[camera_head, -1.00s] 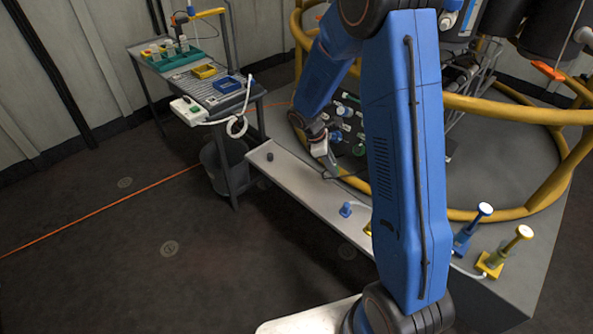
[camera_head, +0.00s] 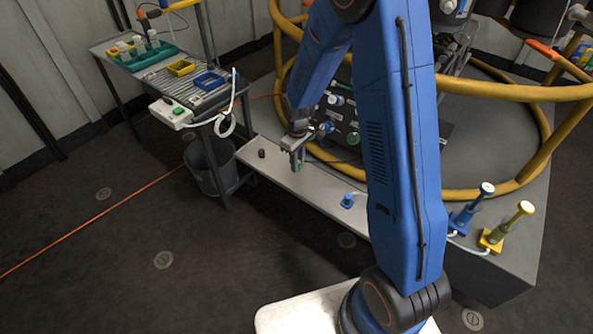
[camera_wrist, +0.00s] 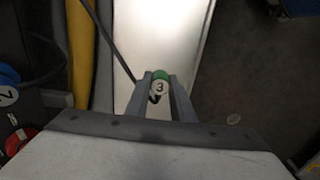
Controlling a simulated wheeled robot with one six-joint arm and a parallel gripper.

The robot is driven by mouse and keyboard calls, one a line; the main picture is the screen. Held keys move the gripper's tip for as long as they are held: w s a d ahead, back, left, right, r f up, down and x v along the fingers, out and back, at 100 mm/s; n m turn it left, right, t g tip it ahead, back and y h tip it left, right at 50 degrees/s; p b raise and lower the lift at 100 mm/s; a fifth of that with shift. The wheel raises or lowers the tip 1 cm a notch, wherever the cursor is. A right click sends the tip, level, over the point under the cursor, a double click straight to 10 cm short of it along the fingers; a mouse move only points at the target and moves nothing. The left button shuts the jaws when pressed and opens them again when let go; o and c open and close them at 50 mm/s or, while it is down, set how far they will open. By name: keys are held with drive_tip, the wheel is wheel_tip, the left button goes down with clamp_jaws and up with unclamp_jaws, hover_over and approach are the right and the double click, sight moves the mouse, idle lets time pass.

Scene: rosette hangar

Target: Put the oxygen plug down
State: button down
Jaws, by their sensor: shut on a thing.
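The oxygen plug, a green cap with a white disc marked 3 (camera_wrist: 160,79), is between the two grey fingers of my gripper (camera_wrist: 159,92) in the wrist view. In the head view my gripper (camera_head: 297,160) points down over the long pale shelf (camera_head: 318,189), with a bit of the green plug (camera_head: 300,168) showing at its fingertips. The shelf also shows beneath the plug in the wrist view (camera_wrist: 165,32). I cannot tell whether the plug touches the shelf.
On the shelf, a small dark cylinder (camera_head: 262,154) stands left of my gripper and a blue plug (camera_head: 347,201) to the right. A panel with coloured connectors (camera_head: 345,115) and a yellow rail (camera_head: 480,92) lie behind. A cart (camera_head: 185,85) stands at left.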

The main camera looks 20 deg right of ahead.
drive_tip(key=shift+f, duration=2.25)
drive_tip(key=c, duration=1.5)
unclamp_jaws()
drive_tip(key=shift+c, duration=0.2)
